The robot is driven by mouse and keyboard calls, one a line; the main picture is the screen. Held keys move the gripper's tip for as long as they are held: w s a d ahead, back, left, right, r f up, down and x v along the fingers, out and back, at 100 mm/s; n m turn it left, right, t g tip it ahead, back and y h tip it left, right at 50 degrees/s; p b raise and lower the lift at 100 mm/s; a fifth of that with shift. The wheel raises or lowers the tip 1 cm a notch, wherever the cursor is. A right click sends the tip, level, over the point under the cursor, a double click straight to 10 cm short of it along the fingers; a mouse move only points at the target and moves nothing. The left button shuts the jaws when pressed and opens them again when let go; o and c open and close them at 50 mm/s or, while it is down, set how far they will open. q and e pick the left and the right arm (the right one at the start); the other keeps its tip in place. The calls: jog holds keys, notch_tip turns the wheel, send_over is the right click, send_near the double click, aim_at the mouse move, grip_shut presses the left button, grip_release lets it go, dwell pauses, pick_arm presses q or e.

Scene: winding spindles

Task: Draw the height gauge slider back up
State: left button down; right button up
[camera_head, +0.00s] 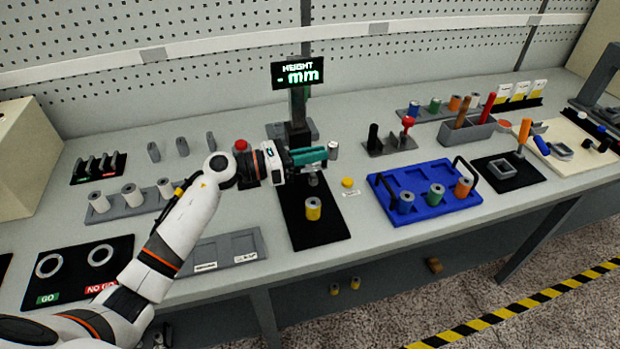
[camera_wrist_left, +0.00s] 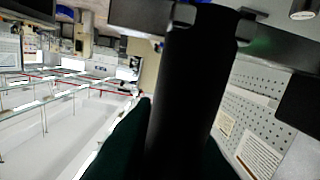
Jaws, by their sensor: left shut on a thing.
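The height gauge has a dark upright column (camera_head: 298,105) with a display (camera_head: 297,73) on top reading "HEIGHT - mm". Its dark slider (camera_head: 298,136) sits low on the column, partly hidden behind my gripper. My left gripper (camera_head: 312,157), with teal fingers, is at the slider and shut on it; the exact grip is partly hidden. In the left wrist view a black bar (camera_wrist_left: 188,95) runs between the dark fingers. A grey probe tip (camera_head: 313,180) shows just below the fingers.
A blue tray (camera_head: 420,215) with several coloured spindles is to the right. A yellow button (camera_head: 347,183) is beside the gauge mat. Grey spindle racks and the GO/NO GO board (camera_head: 75,290) lie to the left. The pegboard wall stands behind.

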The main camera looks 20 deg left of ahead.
pick_arm(q)
jog(key=shift+w+a+r+p, duration=0.1)
jog(key=shift+r+p, duration=2.55)
jog(key=shift+r, duration=1.9)
jog(key=c, duration=1.6)
grip_release()
jog(key=shift+o, duration=0.7)
jog(key=shift+f, duration=0.1)
